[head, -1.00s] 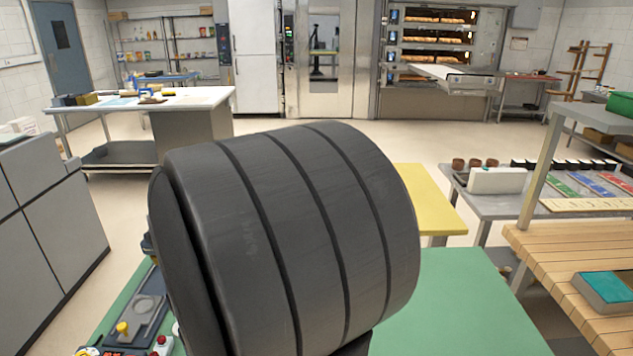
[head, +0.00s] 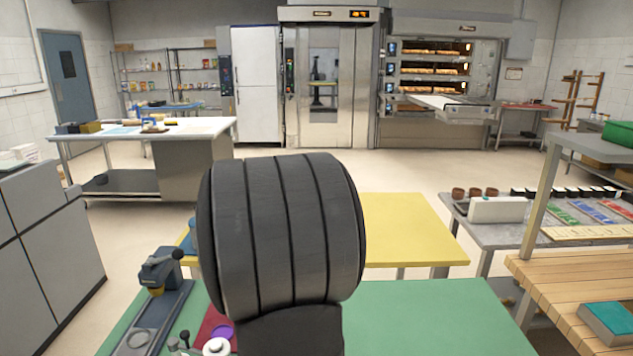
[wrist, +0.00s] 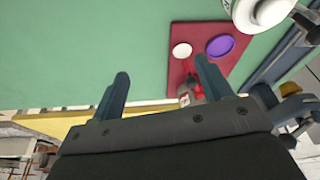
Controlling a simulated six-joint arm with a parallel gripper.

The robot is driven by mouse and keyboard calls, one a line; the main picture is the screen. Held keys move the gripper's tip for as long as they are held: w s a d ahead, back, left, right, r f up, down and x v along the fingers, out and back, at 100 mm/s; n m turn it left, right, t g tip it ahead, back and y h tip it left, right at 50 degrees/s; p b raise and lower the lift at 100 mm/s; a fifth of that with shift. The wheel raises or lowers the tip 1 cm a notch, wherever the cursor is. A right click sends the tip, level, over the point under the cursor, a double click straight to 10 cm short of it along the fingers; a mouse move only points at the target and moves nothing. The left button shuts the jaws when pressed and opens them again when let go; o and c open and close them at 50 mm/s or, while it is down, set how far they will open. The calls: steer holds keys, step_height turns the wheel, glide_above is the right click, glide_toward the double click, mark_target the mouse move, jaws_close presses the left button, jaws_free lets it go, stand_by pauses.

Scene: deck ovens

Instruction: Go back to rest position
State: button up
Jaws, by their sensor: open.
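My gripper (wrist: 162,78) shows in the wrist view with its two dark fingers wide apart. It is open, and nothing is clasped between the fingers. It points toward the green tabletop (wrist: 90,45). A red board (wrist: 197,37) lies beyond the right finger, with a white disc (wrist: 182,50) and a purple disc (wrist: 220,45) on it. A small red and grey item (wrist: 190,92) shows beside the right finger; I cannot tell whether they touch. In the head view my dark arm link fills the middle and hides the gripper.
A blue-grey lever device (head: 160,270) stands at the left of the green table (head: 430,315). A yellow table (head: 405,225) lies behind it. A slatted wooden bench (head: 555,275) with a teal-topped block (head: 610,320) is at right. Open floor lies beyond.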

steer(key=w+d+m, duration=0.2)
steer(key=w+d, duration=0.2)
steer(key=w, duration=0.1)
steer(key=shift+w+f+m+h, duration=0.15)
steer(key=shift+m+h, duration=0.15)
steer(key=shift+h, duration=0.1)
steer(key=o, duration=0.6)
steer(key=s+a+r+n+g, duration=0.1)
steer(key=s+a+n, duration=0.15)
steer(key=a, duration=0.45)
steer(key=s+a+r+n, duration=0.1)
steer(key=a+r+n, duration=0.15)
steer(key=a, duration=0.35)
steer(key=s+a+n+g, duration=0.1)
steer(key=a+n, duration=0.3)
steer(key=a, duration=0.3)
steer(key=s+a+r+n+g, duration=0.1)
steer(key=s+a+r+n, duration=0.25)
steer(key=s+a, duration=0.35)
steer(key=s+a+r+n+g, duration=0.2)
steer(key=s+a+n, duration=0.3)
steer(key=a, duration=0.3)
steer(key=f, duration=0.3)
steer(key=s+f, duration=0.1)
steer(key=f, duration=0.2)
steer(key=s+f, duration=0.1)
steer(key=f, duration=0.3)
steer(key=shift+a, duration=0.1)
